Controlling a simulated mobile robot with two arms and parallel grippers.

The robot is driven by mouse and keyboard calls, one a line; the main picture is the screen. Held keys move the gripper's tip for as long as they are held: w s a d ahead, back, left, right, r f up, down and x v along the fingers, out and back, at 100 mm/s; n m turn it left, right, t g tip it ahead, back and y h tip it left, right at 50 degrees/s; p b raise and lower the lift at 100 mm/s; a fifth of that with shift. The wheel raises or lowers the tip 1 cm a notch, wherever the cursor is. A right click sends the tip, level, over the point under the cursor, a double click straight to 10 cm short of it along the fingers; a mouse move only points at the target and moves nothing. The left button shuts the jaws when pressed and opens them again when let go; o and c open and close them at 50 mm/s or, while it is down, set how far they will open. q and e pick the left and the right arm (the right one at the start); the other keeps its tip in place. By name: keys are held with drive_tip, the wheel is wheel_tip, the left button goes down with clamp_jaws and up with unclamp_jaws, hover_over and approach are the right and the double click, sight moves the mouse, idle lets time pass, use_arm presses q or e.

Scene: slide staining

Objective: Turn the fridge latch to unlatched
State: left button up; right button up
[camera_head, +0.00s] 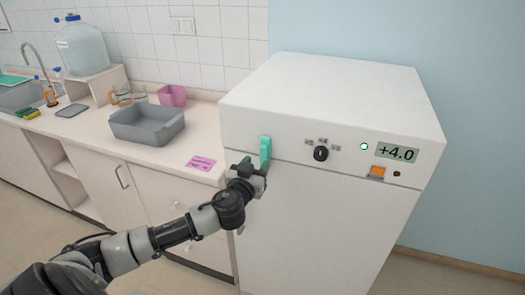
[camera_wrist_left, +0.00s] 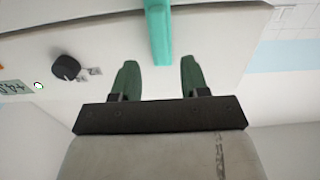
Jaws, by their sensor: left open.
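The white fridge (camera_head: 330,215) stands right of the counter. Its teal latch (camera_head: 265,149) is upright on the front panel near the left edge. In the left wrist view the latch (camera_wrist_left: 158,35) lies just beyond the fingertips, lined up between them. My left gripper (camera_head: 254,170) is in front of the fridge at the latch's lower end. In the wrist view the gripper (camera_wrist_left: 160,75) is open, with two dark green fingers apart and nothing between them. Whether a finger touches the latch cannot be told. My right gripper is not in view.
A black knob (camera_head: 321,153), a display reading +4.0 (camera_head: 397,152) and an orange switch (camera_head: 377,171) are on the fridge panel. A grey basin (camera_head: 147,124), a pink container (camera_head: 172,95) and a pink card (camera_head: 201,163) are on the counter (camera_head: 85,128). Floor is free at right.

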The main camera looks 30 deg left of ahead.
sight(262, 155)
use_arm(q)
drive_tip(key=shift+p+x, duration=0.6)
drive_tip(key=shift+x, duration=2.15)
drive_tip(key=c, duration=0.7)
